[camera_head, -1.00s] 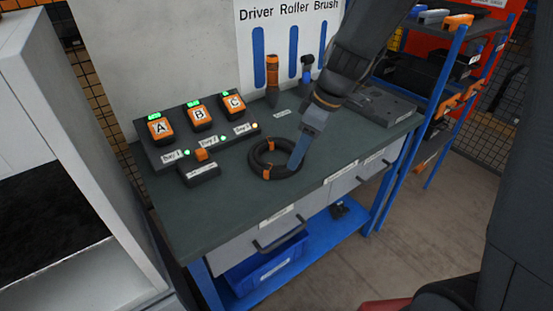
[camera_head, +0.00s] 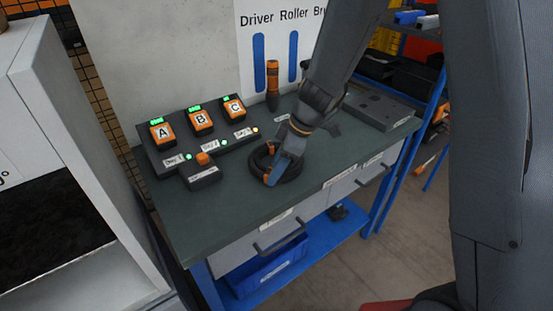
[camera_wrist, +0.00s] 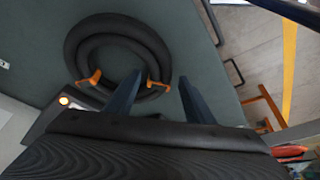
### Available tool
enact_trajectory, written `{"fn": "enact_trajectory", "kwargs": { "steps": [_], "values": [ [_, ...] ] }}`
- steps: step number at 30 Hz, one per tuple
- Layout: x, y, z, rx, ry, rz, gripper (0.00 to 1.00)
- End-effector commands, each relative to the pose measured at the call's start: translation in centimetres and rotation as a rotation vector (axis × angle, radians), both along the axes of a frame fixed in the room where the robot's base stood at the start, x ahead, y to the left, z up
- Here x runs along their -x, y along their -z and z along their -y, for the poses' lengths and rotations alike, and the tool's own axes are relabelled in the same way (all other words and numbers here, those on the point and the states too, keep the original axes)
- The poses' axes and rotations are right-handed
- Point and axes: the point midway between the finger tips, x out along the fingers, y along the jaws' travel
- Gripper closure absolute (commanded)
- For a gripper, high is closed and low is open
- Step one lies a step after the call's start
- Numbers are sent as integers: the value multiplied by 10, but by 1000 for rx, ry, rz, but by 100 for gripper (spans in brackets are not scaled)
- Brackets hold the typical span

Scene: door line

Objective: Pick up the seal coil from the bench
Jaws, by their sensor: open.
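The seal coil is a black ring with orange ties (camera_head: 262,158), lying flat on the dark green bench top (camera_head: 235,205). In the wrist view the coil (camera_wrist: 77,48) lies beyond my fingers. My gripper (camera_head: 274,178) is over the coil's front part in the head view, and my arm hides part of the ring. In the wrist view the fingers of my gripper (camera_wrist: 156,88) are apart, with an orange tie and the right side of the ring showing between their tips. Whether the fingers touch the coil I cannot tell.
A charger with orange blocks A, B and C (camera_head: 200,121) stands at the back left. A small black box with an orange button (camera_head: 202,173) is left of the coil. An orange-handled tool (camera_head: 272,85) stands behind. The front bench top is clear.

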Motion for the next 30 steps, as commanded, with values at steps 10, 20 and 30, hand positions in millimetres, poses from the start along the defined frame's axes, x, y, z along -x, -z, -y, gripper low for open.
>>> {"fn": "enact_trajectory", "kwargs": {
  "steps": [10,20,30],
  "values": [
    [-1,10,-4,1,0,0,52],
    [-1,10,-3,1,0,0,99],
    [-1,8,-3,0,1,2,100]
  ]
}}
